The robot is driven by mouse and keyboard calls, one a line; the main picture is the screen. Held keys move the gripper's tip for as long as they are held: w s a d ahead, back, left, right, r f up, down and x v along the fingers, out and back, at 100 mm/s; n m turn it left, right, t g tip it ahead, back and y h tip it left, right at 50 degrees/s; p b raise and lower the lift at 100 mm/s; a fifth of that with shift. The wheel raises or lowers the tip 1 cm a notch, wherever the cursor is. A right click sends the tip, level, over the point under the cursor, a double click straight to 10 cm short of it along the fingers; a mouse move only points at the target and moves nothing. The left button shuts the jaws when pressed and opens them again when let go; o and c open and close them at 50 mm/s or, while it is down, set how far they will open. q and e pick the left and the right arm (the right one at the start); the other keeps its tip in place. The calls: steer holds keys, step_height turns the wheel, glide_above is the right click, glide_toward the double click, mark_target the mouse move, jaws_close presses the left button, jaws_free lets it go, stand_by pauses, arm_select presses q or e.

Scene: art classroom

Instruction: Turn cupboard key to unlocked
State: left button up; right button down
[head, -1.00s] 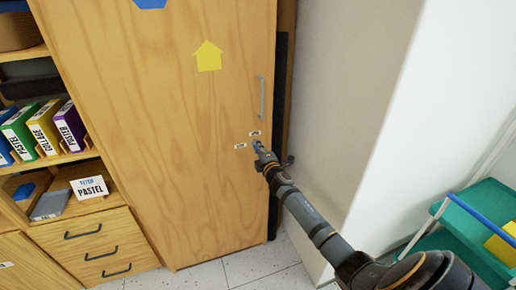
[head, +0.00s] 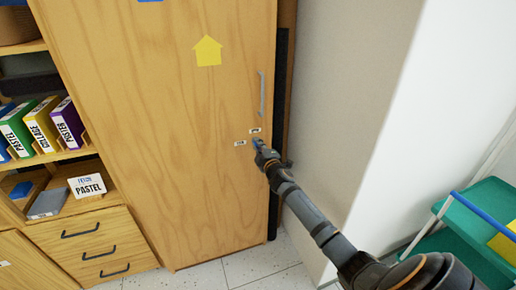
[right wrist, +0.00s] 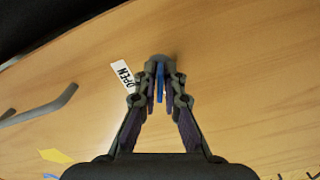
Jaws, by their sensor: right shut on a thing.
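The wooden cupboard door (head: 180,150) is closed and fills the middle of the head view. My right gripper (head: 257,146) is at the lock on the door's right side, below the handle. In the right wrist view its fingers (right wrist: 160,85) are shut on the blue key (right wrist: 160,82), one on each side. The key's tip and the lock are mostly hidden by the fingers. A white label (right wrist: 123,73) reading OPEN is beside the fingers. In the head view, one label (head: 256,130) is above the gripper and another (head: 240,144) to its left. My left gripper is out of view.
A grey bar handle (head: 262,93) is on the door above the lock. A pale wall (head: 345,90) stands close on the right. A green trolley (head: 480,220) is at the lower right. Shelves with folders (head: 40,125) and drawers (head: 95,250) are at the left.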

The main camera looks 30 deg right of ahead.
steer(key=m+b, duration=0.1)
steer(key=m, duration=0.2)
steer(key=shift+f, duration=0.2)
steer(key=shift+m+b, duration=0.4)
steer(key=shift+b, duration=0.1)
steer(key=m+b, duration=0.2)
steer(key=m, duration=0.2)
steer(key=shift+m+b, duration=0.3)
steer(key=m+b, duration=0.1)
steer(key=m, duration=0.2)
steer(key=shift+b, duration=0.3)
arm_select(q)
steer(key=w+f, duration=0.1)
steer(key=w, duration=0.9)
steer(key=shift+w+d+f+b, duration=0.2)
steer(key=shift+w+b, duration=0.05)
steer(key=shift+b, duration=0.2)
arm_select(e)
steer(key=shift+r+m, duration=0.15)
steer(key=shift+m, duration=1.05)
steer(key=c, duration=1.5)
jaws_free()
